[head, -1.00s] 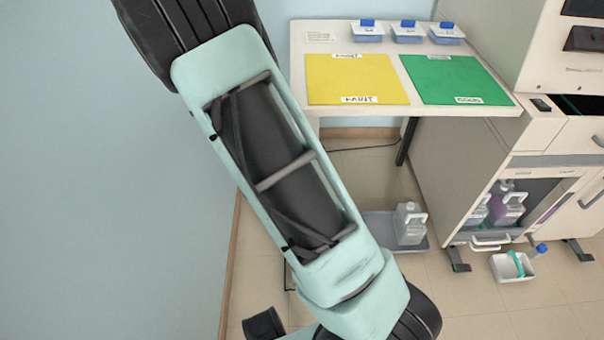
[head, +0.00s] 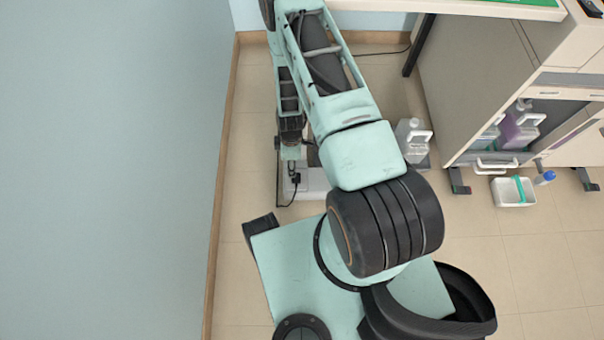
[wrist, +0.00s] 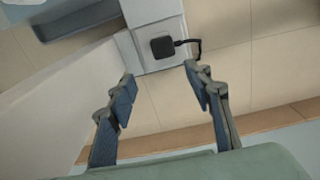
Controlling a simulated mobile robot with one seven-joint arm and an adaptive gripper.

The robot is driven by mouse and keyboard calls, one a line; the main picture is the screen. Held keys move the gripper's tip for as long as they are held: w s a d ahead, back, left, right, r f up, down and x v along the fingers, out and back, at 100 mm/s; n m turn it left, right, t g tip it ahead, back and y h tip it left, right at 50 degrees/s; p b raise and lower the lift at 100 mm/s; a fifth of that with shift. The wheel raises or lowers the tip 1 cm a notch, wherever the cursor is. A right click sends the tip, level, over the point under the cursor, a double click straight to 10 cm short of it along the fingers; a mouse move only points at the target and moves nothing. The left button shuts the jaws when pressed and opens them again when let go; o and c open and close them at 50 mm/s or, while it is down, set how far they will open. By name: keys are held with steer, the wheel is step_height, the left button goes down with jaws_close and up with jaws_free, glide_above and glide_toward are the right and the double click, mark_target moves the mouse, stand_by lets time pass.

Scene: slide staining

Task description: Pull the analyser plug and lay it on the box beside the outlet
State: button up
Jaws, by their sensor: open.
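The black plug (wrist: 162,47) sits on a pale grey box-like surface (wrist: 150,15) in the wrist view, with its dark cord leaving to the right. I cannot tell whether it is seated in an outlet. In the head view the plug (head: 296,178) shows as a small dark shape on the pale box (head: 316,181) on the floor, with the cord hanging in front. My gripper (wrist: 159,74) is open and empty. Its two fingers are apart, and the plug lies beyond the tips, roughly between their lines.
The blue wall (head: 110,170) and its wooden skirting (head: 221,190) run along the left. A jug (head: 412,135) stands behind my arm. The analyser cabinet (head: 470,95) and a white tub (head: 513,191) are to the right. Tiled floor is free at the lower right.

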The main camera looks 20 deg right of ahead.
steer(key=shift+s+d+f, duration=0.5)
steer(key=shift+s+f, duration=0.05)
steer(key=shift+f, duration=0.1)
step_height(320, 180, down, 5)
steer(key=b, duration=0.4)
steer(key=shift+f, duration=1.9)
steer(key=shift+c, duration=0.5)
jaws_close()
steer(key=shift+r+p, duration=0.1)
steer(key=shift+p, duration=0.25)
